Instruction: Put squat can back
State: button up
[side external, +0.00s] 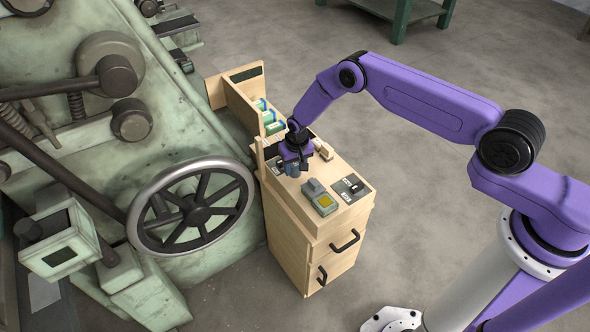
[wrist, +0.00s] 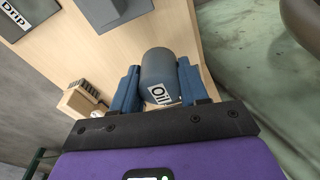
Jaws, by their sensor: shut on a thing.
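A dark grey squat can (wrist: 158,62) with a white "Oil" label stands out between the blue fingers of my gripper (wrist: 159,78) in the wrist view. The fingers are shut on its sides. In the side external view my gripper (side external: 293,165) is low over the left part of the wooden cabinet top (side external: 335,218). The can is small and dark there, and I cannot tell whether its base touches the top.
Blue-green boxes (side external: 270,118) stand on the shelf behind. A large handwheel (side external: 190,207) and green machine are close on the left.

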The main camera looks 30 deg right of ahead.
aim_at(296, 166)
jog(key=shift+f, duration=0.9)
jog(key=shift+f, duration=0.1)
jog(key=o, duration=0.9)
jog(key=shift+o, duration=0.2)
jog(key=r, duration=0.4)
jog(key=s+r, duration=0.1)
jog(key=r, duration=0.7)
jog(key=shift+s+a+r, duration=0.1)
jog(key=shift+s+a, duration=0.05)
jog(key=shift+s, duration=0.05)
jog(key=shift+r, duration=0.1)
